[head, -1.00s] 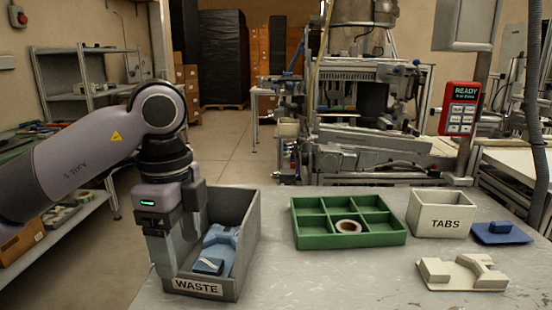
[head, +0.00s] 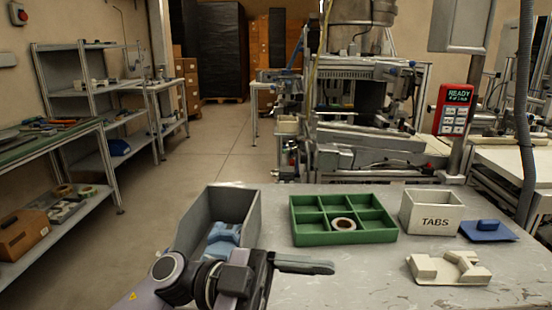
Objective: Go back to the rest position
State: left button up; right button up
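My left arm comes in at the bottom, and its gripper (head: 304,264) points right over the front of the table, in front of the grey waste bin (head: 250,222). Its fingers show edge-on and overlap, so I cannot tell whether they are open. I see nothing held in them. A blue part (head: 222,239) lies inside the bin; my arm hides the bin's front and label. A tape reel (head: 343,224) lies in the front middle compartment of the green tray (head: 293,232). My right gripper is not in view.
A white TABS box (head: 434,222) stands right of the green tray. A blue piece (head: 488,232) lies beside it, with a cream fixture (head: 447,268) in front. A machine (head: 370,130) with a red READY panel (head: 455,109) stands behind. The table's front middle is clear.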

pick_arm(q)
jog(key=w+a+f+n+t+y+p, duration=0.2)
jog(key=w+a+f+n+t+y, duration=0.3)
jog(key=n+t, duration=0.65)
jog(key=w+a+f+n+t+y+p, duration=0.1)
jog(key=w+a+f+n+t+y, duration=0.2)
jog(key=a+f+n+t, duration=0.55)
jog(key=s+a+f+n+g+y+p, duration=0.1)
jog(key=s+a+f+n+g+y, duration=0.1)
jog(key=s+a+f+y, duration=0.2)
jog(key=s+a+f+n+g+y+p, duration=0.1)
jog(key=s+a+f+y, duration=0.3)
jog(key=s+f, duration=0.7)
notch_tip(320, 180, down, 3)
jog(key=shift+s+a+f+n+g+y, duration=0.15)
jog(key=shift+a+n+g+y, duration=0.25)
jog(key=shift+a+n, duration=0.55)
jog(key=shift+a+m, duration=0.2)
jog(key=shift+m, duration=0.05)
